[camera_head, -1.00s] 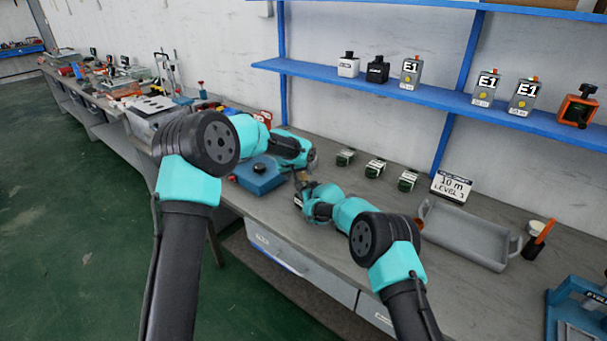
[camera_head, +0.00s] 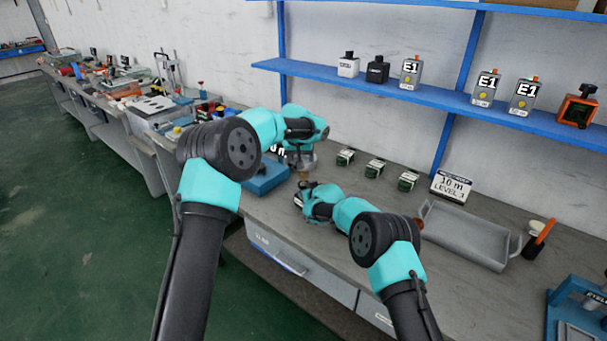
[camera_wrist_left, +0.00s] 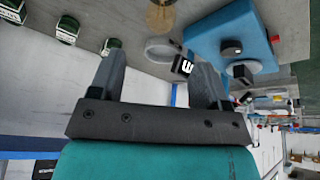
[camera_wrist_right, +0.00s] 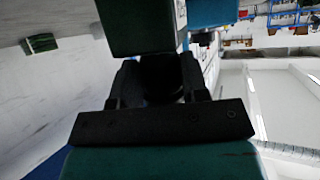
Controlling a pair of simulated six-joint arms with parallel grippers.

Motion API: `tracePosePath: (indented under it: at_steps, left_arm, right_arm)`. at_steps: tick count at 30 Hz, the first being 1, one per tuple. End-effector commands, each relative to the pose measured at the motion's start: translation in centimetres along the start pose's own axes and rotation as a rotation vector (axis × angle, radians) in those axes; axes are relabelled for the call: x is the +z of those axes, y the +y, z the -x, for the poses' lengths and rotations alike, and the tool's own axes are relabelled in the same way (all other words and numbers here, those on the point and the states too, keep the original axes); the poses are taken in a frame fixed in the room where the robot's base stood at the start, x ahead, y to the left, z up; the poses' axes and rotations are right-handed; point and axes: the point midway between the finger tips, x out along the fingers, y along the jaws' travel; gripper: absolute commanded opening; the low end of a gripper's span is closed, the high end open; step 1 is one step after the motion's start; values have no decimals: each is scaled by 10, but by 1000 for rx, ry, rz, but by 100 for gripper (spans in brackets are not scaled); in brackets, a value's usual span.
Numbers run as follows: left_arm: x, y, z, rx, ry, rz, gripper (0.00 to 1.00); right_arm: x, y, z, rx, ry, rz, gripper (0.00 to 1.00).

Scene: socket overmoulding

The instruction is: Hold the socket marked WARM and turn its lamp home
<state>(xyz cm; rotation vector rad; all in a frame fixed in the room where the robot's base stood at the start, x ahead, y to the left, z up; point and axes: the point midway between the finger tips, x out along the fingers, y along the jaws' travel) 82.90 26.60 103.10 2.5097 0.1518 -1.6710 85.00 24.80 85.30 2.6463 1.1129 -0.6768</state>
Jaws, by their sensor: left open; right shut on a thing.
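In the left wrist view the lamp (camera_wrist_left: 160,14) shows at the top edge, beyond the open fingertips (camera_wrist_left: 155,60), and nothing is between the fingers. My right gripper (camera_head: 299,200) is low over the bench, below the lamp. In the right wrist view it (camera_wrist_right: 160,65) is shut on a dark, rounded part (camera_wrist_right: 161,78), which looks like the socket. Its marking is not visible, and how the lamp sits in it is hidden.
A blue block (camera_head: 265,178) with black knobs lies left of the grippers. Several small dark green boxes (camera_head: 375,168) stand behind to the right. A grey tray (camera_head: 465,235) and a level sign (camera_head: 451,186) are farther right. A pale ring (camera_wrist_left: 162,49) shows near the blue block.

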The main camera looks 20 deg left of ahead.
Motion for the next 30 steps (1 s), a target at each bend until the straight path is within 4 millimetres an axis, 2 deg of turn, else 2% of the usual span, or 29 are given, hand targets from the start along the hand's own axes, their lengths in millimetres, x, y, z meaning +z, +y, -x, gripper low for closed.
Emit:
tracePosePath:
  at_steps: [18,24,30]
  left_arm:
    - [1,0,-95,-1,-1,1,70]
    - [0,0,-110,0,1,1,70]
    - [0,0,-112,0,1,1,70]
  right_arm:
    - [0,0,0,0,1,0,15]
    - [0,0,0,0,1,0,15]
    - [0,0,0,0,1,0,15]
